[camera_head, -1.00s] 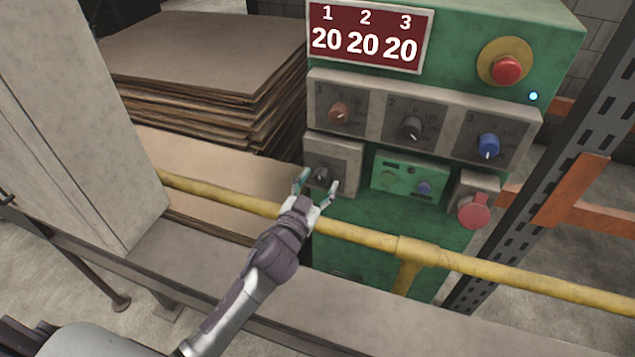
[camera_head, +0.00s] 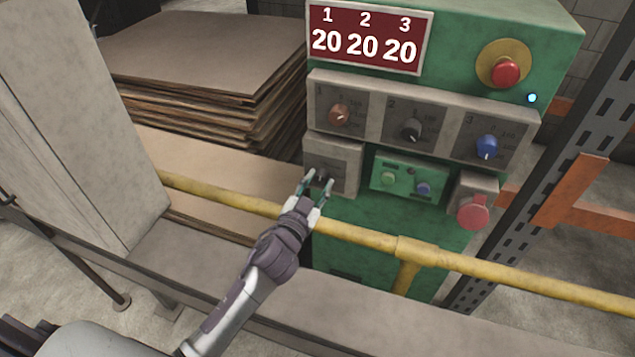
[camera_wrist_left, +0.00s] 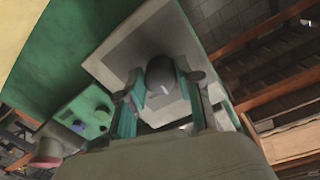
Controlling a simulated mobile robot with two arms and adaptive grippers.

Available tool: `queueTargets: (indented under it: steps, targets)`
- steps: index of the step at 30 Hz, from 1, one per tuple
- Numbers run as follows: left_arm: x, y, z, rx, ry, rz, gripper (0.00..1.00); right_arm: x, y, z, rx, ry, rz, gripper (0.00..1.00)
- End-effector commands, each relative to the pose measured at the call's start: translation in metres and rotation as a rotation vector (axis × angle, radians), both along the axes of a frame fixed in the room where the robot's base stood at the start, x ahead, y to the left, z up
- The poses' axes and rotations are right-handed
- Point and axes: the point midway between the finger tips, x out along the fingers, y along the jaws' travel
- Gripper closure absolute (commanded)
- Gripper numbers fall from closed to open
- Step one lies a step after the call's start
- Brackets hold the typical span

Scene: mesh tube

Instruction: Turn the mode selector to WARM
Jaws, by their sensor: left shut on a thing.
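The mode selector (camera_wrist_left: 161,76) is a dark round knob on a grey square plate (camera_head: 343,155), at the lower left of the green control cabinet (camera_head: 390,255). In the head view my left gripper (camera_head: 319,182) reaches over the yellow rail to this knob. In the left wrist view its two teal fingers (camera_wrist_left: 160,88) stand on either side of the knob and are shut on it. The fingers hide part of the knob in the head view. I cannot read the plate's labels or tell which mode the knob points to. My right gripper is not in view.
A yellow rail (camera_head: 360,236) crosses in front of the cabinet, below my left forearm.

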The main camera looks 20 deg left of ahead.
Motion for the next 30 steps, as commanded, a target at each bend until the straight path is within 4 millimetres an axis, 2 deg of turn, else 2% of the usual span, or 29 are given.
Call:
queueTargets:
  steps: [18, 30]
  targets:
    - [0.000, 0.001, 0.003, 0.488, -0.016, -0.001, 1.00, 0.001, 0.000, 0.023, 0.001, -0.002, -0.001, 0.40]
    - [0.000, 0.001, 0.002, 0.657, -0.022, -0.001, 1.00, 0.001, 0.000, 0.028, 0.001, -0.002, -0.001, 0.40]
